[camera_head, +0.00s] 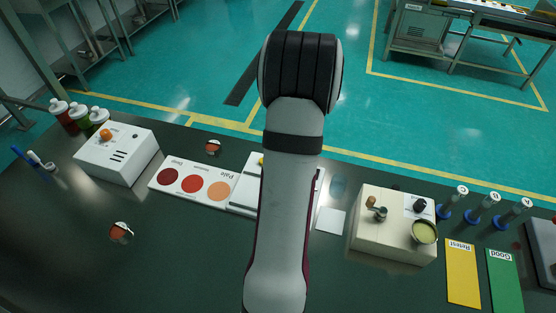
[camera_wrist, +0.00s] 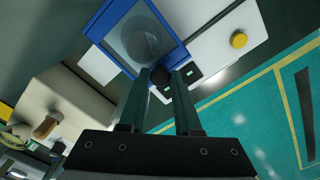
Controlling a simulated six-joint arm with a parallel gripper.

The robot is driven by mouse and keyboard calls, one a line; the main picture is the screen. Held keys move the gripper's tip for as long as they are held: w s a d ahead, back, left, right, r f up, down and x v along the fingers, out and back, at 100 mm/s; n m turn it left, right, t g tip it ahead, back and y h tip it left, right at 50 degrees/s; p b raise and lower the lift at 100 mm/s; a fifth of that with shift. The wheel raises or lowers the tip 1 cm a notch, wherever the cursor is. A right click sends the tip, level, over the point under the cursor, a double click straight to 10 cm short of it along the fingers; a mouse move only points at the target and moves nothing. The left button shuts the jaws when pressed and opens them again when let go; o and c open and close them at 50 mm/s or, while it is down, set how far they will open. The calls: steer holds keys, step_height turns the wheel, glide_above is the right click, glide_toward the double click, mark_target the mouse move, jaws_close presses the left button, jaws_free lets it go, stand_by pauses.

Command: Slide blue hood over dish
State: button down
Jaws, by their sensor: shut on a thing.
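In the wrist view, the blue hood (camera_wrist: 178,48) is a square blue frame with a clear pane and a dark round knob (camera_wrist: 159,75) at its near edge. My gripper (camera_wrist: 168,76) has its two fingers close together on this knob. A faint round, clear shape, perhaps the dish (camera_wrist: 140,42), shows through the pane; I cannot tell how it sits relative to the hood. The hood is beside or over a white device (camera_wrist: 222,42) with a yellow button (camera_wrist: 238,40). In the head view my arm hides my gripper, the hood and much of the white device (camera_head: 244,196).
In the head view, a beige machine (camera_head: 378,232) with a crank and bowl stands right, past a small white square (camera_head: 331,220). A colour card (camera_head: 193,184) and white box (camera_head: 117,152) are left. Yellow (camera_head: 462,272) and green (camera_head: 504,280) mats lie far right. The front table is mostly clear.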

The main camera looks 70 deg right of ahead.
steer(key=shift+s, duration=0.45)
steer(key=c, duration=0.6)
jaws_free()
step_height(320, 180, up, 16)
steer(key=shift+f, duration=0.1)
